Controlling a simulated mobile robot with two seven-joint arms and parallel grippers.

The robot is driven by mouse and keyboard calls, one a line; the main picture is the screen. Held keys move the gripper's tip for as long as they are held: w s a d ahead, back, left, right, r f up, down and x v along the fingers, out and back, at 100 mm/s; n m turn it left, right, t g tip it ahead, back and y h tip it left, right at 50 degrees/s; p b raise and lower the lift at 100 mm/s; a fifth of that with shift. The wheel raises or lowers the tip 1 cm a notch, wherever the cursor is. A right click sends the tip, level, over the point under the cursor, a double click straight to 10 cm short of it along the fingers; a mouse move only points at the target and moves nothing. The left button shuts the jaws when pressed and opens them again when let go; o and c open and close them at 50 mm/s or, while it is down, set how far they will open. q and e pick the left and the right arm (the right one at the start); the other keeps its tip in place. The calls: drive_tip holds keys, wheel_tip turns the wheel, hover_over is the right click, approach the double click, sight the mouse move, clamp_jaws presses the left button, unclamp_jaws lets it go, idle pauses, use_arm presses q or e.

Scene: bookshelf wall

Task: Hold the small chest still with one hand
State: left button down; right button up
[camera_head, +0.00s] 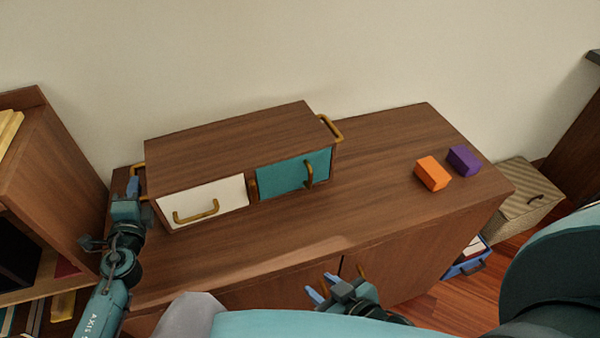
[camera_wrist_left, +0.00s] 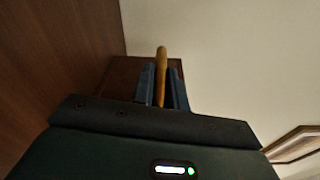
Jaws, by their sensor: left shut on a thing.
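The small chest (camera_head: 235,142) is a brown wooden box on the cabinet top, against the wall. Its front has a white drawer (camera_head: 185,205) and a teal drawer (camera_head: 285,176), each with a brass handle, and both look closed. Brass handles also sit on its left and right (camera_head: 332,128) ends. My left gripper (camera_head: 134,187) is at the chest's left end. In the left wrist view its two blue fingers are shut on the brass side handle (camera_wrist_left: 161,70). My right gripper (camera_head: 320,291) is low in front of the cabinet, away from the chest, with its two fingers apart and nothing between them.
An orange block (camera_head: 432,174) and a purple block (camera_head: 464,160) lie on the right of the cabinet top (camera_head: 385,200). The top in front of the chest is clear. A bookshelf (camera_head: 50,170) stands close on the left. A woven box (camera_head: 520,195) and a blue bin (camera_head: 468,265) are at right.

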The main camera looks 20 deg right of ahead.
drive_tip(key=shift+s+f+b, duration=0.3)
drive_tip(key=shift+f, duration=0.15)
idle(0.3)
drive_tip(key=shift+w+r, duration=0.15)
drive_tip(key=shift+w, duration=0.1)
idle(0.4)
